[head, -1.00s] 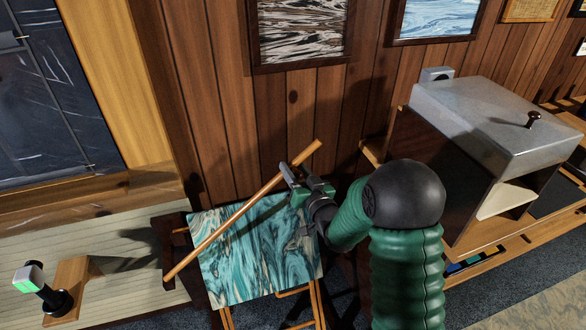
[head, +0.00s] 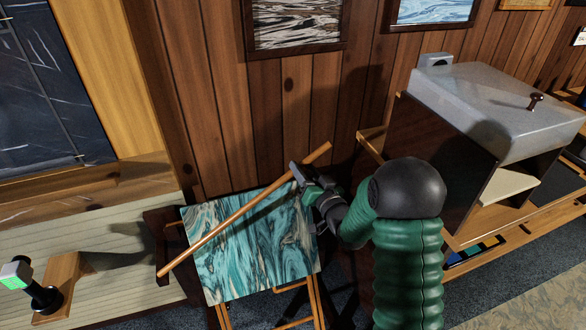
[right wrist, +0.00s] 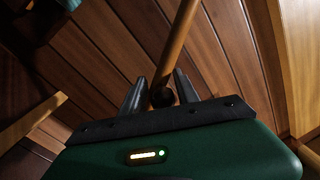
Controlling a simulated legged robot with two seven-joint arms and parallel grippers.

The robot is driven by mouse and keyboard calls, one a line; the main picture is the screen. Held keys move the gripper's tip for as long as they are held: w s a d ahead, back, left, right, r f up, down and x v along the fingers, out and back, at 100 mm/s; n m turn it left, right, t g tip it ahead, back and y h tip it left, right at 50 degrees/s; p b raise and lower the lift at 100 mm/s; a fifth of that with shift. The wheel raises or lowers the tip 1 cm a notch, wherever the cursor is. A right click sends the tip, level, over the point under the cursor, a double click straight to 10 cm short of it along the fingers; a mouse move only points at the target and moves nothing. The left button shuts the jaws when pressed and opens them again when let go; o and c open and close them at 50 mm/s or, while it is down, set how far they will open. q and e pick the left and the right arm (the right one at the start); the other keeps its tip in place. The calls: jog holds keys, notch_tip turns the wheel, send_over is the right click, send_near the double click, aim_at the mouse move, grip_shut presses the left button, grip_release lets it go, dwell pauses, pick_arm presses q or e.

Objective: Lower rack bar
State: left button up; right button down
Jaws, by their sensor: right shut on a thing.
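A long, thin wooden bar (head: 235,219) slants from lower left to upper right in the head view, passing in front of a teal marbled panel (head: 240,265). The panel rests on a wooden stand with thin legs (head: 316,302). My right gripper (head: 298,176) is shut on the bar near its upper right end. In the right wrist view the bar (right wrist: 176,45) rises away between the two dark fingers (right wrist: 161,92), with a small dark round part between them. Whether the bar touches the panel cannot be told. My left gripper is not in view.
A wood-paneled wall (head: 215,100) with framed pictures stands behind. A cabinet with a grey top (head: 500,105) is at the right. A small device with a green face (head: 16,274) stands at the lower left. Carpet (head: 270,318) shows below.

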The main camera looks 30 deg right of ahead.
jog(key=d+f+m+b, duration=0.2)
jog(key=f+b, duration=0.4)
jog(key=f, duration=0.5)
jog(key=s+d+f+m+b, duration=0.1)
jog(key=d+f+b, duration=0.3)
jog(key=f, duration=0.7)
jog(key=s+d+f+m+b, duration=0.1)
jog(key=d+f+m+b, duration=0.2)
jog(key=f+b, duration=0.5)
notch_tip(320, 180, down, 3)
jog(key=shift+s+d+f+m+t, duration=0.1)
jog(key=shift+s+d+m+t, duration=0.05)
jog(key=shift+d+m+t, duration=0.2)
jog(key=c, duration=1.1)
grip_release()
jog(key=shift+c, duration=0.2)
jog(key=shift+h, duration=0.4)
jog(key=s+a+f+p, duration=0.1)
jog(key=s+p, duration=0.3)
jog(key=s, duration=1.2)
jog(key=shift+s+a+f, duration=0.15)
jog(key=shift+s+a, duration=0.15)
jog(key=shift+a, duration=0.4)
